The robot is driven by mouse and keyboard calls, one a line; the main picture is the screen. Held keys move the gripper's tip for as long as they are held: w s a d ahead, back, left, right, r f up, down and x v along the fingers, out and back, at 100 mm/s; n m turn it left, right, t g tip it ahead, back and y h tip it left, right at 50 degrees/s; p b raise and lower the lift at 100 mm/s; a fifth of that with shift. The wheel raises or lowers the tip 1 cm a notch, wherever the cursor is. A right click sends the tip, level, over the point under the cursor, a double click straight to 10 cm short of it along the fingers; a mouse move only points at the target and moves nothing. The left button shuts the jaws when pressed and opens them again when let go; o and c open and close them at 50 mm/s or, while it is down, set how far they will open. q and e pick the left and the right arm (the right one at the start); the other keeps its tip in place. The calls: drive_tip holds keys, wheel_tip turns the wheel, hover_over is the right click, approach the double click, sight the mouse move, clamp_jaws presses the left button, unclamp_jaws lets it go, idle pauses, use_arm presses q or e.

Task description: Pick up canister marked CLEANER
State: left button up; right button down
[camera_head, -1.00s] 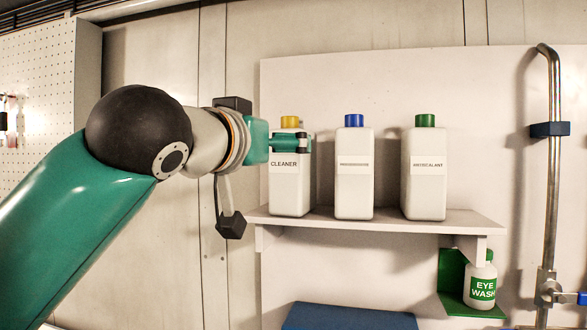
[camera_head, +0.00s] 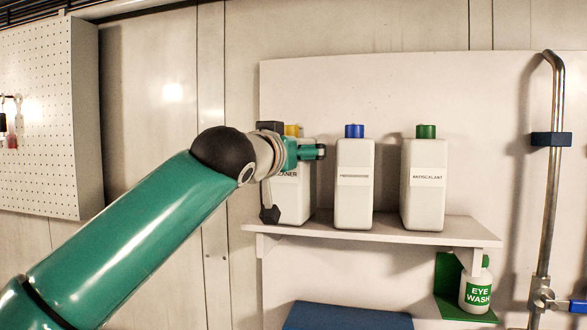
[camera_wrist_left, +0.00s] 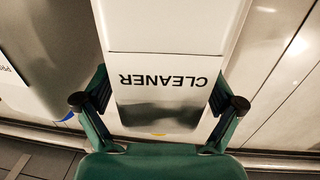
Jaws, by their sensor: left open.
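The white CLEANER canister (camera_head: 300,205) with a yellow cap stands upright at the left end of the wall shelf (camera_head: 400,232). My left gripper (camera_head: 312,152) is in front of its upper part and hides some of its label and cap. In the left wrist view the CLEANER canister (camera_wrist_left: 170,45) fills the middle, with its label upside down. My left gripper (camera_wrist_left: 158,102) is open there, with one finger at each side of the canister. I cannot tell whether the fingers touch it. My right gripper is not in view.
A blue-capped canister (camera_head: 353,195) stands close to the right of CLEANER, then the green-capped ANTISCALANT canister (camera_head: 423,200). An eye wash bottle (camera_head: 477,290) sits below the shelf. A metal pipe (camera_head: 553,190) runs up the right side, and a pegboard (camera_head: 45,110) is at the left.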

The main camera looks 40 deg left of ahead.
use_arm(q)
drive_tip(key=shift+w+a, duration=0.15)
drive_tip(key=shift+w, duration=0.15)
drive_tip(key=shift+c, duration=0.4)
drive_tip(key=shift+s, duration=0.1)
drive_tip(key=c, duration=1.6)
drive_tip(key=shift+r, duration=0.1)
clamp_jaws()
